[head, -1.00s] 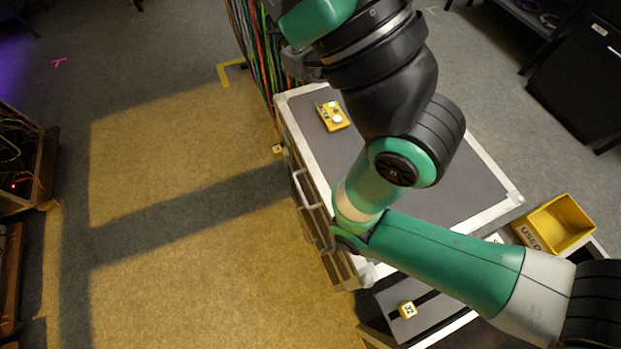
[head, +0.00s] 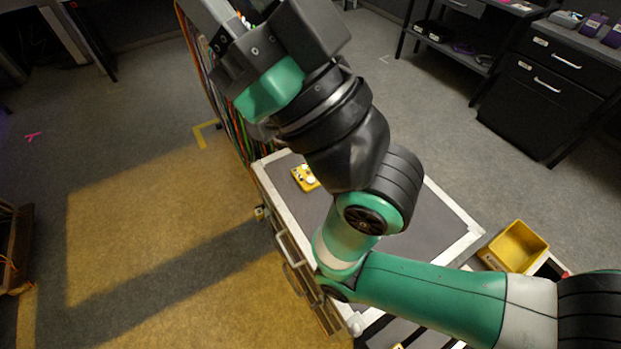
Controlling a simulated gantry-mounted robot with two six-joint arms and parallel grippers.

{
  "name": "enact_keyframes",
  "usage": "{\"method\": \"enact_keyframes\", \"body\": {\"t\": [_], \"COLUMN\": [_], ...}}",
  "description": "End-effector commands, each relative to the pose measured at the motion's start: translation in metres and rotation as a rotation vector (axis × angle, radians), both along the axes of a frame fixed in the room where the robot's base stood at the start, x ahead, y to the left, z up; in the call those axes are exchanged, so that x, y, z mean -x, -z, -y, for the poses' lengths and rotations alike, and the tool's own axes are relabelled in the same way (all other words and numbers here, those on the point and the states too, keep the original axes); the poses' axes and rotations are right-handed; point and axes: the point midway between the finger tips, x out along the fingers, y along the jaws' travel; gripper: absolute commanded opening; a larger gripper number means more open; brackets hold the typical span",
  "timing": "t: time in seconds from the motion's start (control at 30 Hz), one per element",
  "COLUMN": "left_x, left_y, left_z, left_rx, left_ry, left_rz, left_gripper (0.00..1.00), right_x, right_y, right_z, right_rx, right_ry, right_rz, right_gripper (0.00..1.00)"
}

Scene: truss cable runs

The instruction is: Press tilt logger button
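A small yellow device (head: 304,178) with a pale round top part lies on the grey top of a flight case (head: 425,215). It looks like the tilt logger; my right arm partly covers it. My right arm comes in from the right and passes over the case. My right gripper (head: 228,30) is at the top of the view, beyond the device and by the cable bundle. Its fingertips are not clear, and I cannot tell whether it is open or shut. A small yellow and white thing (head: 243,20) shows beside it, partly hidden. My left gripper is not in view.
Coloured cables (head: 228,125) hang behind the case. A yellow bin (head: 519,246) stands right of the case. A black drawer cabinet (head: 541,105) and shelving are at the upper right. The carpeted floor at the left is largely clear.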

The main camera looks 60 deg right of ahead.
Motion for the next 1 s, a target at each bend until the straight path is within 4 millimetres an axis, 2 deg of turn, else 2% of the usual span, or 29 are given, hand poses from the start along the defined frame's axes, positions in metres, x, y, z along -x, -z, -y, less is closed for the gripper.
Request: {"method": "enact_keyframes", "body": {"t": [0.03,0.2,1.0], "left_x": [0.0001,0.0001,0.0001], "left_y": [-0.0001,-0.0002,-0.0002], "left_z": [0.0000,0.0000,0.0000], "left_rx": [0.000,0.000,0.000], "left_ry": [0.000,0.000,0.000], "left_rz": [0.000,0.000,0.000], "left_gripper": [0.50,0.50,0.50], "right_x": [0.0001,0.0000,0.0000], "right_y": [-0.0001,-0.0001,-0.0001], "right_z": [0.0000,0.0000,0.0000], "right_rx": [0.000,0.000,0.000], "right_ry": [0.000,0.000,0.000], "right_rz": [0.000,0.000,0.000], "right_gripper": [0.28,0.00,0.00]}}
